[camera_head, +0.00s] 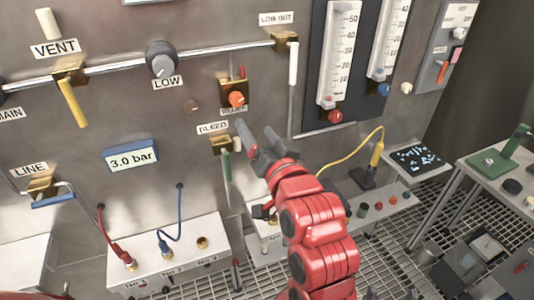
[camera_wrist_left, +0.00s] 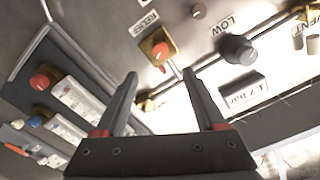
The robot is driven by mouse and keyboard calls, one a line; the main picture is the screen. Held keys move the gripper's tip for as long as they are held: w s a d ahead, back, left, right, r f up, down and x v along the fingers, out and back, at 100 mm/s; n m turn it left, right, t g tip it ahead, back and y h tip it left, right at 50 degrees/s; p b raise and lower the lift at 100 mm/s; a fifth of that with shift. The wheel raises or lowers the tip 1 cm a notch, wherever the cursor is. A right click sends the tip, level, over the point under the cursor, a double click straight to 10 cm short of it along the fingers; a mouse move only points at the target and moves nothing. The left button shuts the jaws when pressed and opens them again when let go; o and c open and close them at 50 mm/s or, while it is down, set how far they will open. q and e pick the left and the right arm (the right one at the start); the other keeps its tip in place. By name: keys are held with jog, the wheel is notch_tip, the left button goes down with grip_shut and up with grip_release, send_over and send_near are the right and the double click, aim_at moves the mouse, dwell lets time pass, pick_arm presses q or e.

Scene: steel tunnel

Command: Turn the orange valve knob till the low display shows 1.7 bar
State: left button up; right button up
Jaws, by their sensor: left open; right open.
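The orange valve knob (camera_head: 236,98) sits on a brass block on the steel wall, just above the relief label. It also shows, upside down, in the left wrist view (camera_wrist_left: 160,50). My left gripper (camera_head: 255,128) is open and empty, below and slightly right of the knob, apart from it. In the left wrist view its fingertips (camera_wrist_left: 160,77) stand apart, with the knob beyond the gap. The low display (camera_wrist_left: 245,92) is beside the grey LOW knob (camera_wrist_left: 238,50) and appears to read 1.7 bar, tilted. The head view does not show this display.
A blue-framed display (camera_head: 132,157) reads 3.0 bar. The bleed valve (camera_head: 222,144) with its green handle is just below the knob. Flowmeters (camera_head: 338,55) stand to the right. A white socket box (camera_head: 165,262) with red and blue cables is lower left.

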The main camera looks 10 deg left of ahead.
pick_arm(q)
jog(key=b+v, duration=0.1)
jog(key=v, duration=0.4)
jog(key=shift+s, duration=0.1)
